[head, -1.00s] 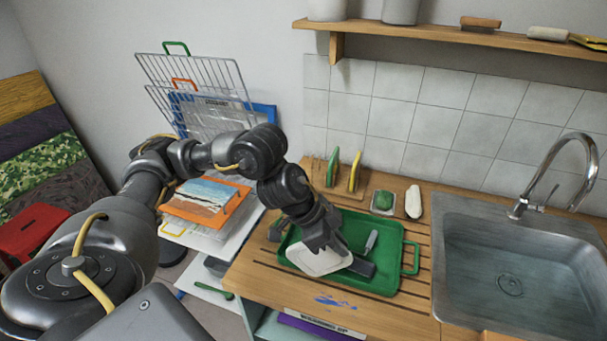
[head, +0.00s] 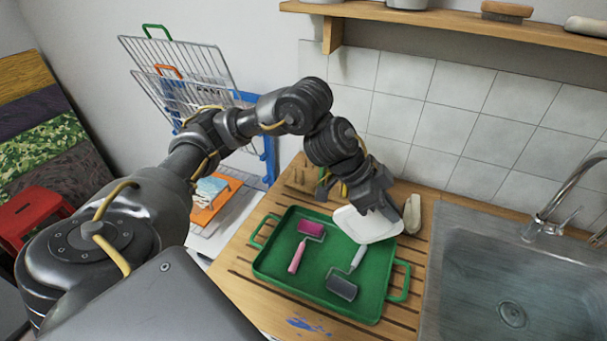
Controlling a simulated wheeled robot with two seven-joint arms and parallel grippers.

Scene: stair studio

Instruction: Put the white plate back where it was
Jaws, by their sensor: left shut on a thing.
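The white plate (head: 365,226) is a flat piece with rounded corners. My left gripper (head: 376,205) is shut on its upper edge and holds it over the back right part of the green tray (head: 335,303). I cannot tell whether the plate touches the tray rim. My right gripper does not show.
The metal sink (head: 480,270) with its tap (head: 560,200) is at the right. A pale elongated piece (head: 412,213) stands just right of the gripper. A wire rack (head: 180,70) stands at the back left. A shelf (head: 440,17) runs above the tiles.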

